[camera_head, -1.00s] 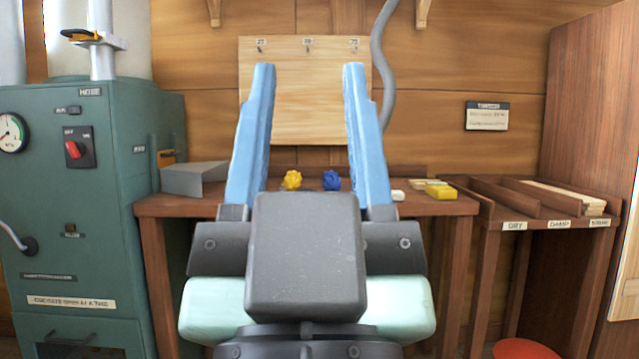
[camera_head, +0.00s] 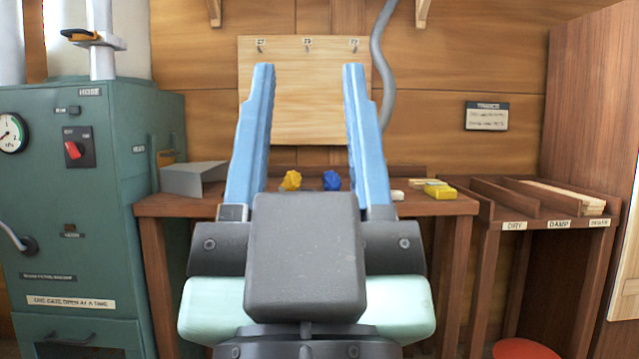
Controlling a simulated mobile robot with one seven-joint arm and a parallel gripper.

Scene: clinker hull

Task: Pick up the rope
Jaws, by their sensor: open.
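My gripper (camera_head: 309,130) is in the middle of the view, its two long blue fingers spread wide and pointing up and away, with nothing between them. Beyond it, on a wooden bench (camera_head: 190,207), lie a small lumpy yellow thing (camera_head: 291,180) and a small lumpy blue thing (camera_head: 331,180). They appear between the fingers but lie farther back, apart from them. I cannot tell whether either is the rope; no plain rope shows. My gripper's body hides part of the bench front.
A green machine (camera_head: 90,240) stands at the left. A grey hose (camera_head: 384,60) hangs by a pale hook board (camera_head: 307,60). A labelled rack (camera_head: 555,224) and red stool (camera_head: 524,352) are at the right.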

